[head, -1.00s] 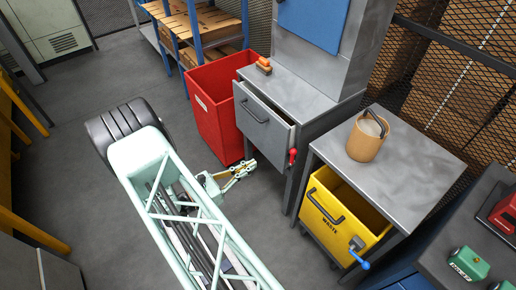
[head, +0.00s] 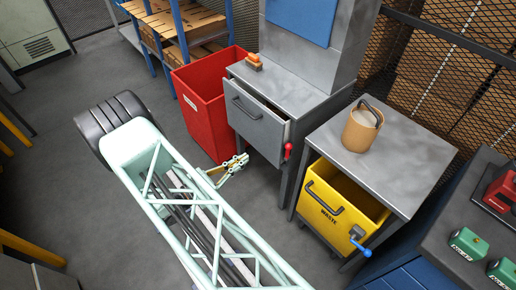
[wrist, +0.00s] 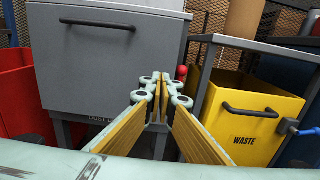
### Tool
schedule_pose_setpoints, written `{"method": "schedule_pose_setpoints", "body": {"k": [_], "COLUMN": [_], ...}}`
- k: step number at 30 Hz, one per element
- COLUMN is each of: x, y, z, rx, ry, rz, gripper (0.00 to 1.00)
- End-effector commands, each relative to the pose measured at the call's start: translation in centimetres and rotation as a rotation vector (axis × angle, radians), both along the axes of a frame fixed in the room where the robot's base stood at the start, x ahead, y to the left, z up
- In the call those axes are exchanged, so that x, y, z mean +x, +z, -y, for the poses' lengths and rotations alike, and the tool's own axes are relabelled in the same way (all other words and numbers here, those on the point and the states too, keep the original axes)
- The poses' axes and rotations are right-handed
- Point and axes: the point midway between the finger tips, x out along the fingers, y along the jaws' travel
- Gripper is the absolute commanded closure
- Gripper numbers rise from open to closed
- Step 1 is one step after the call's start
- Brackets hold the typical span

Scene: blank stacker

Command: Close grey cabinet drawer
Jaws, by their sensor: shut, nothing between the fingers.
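The grey cabinet (head: 300,98) stands against the back with its drawer (head: 254,120) partly pulled out; a dark gap shows behind the top of its front.
A red bin (head: 203,112) stands left of the cabinet. A table (head: 405,150) with a tan bucket (head: 361,127) stands right, above a yellow waste drawer (head: 340,205) with a blue-handled crank. An orange-topped item (head: 253,62) sits on the cabinet. Open floor (head: 60,160) lies left.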

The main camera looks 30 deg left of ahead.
Motion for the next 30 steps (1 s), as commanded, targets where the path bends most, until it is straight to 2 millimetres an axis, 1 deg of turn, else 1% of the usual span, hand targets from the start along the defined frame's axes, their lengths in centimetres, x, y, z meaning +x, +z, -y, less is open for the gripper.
{"method": "schedule_pose_setpoints", "body": {"k": [5, 11, 30], "x": [0.6, 2.1, 9.0], "y": [0.0, -0.1, -0.1], "z": [0.2, 0.6, 2.5], "rx": [0.000, 0.000, 0.000], "ry": [-0.001, -0.001, -0.002], "rz": [0.000, 0.000, 0.000], "gripper": [1.00, 1.00, 1.00]}}
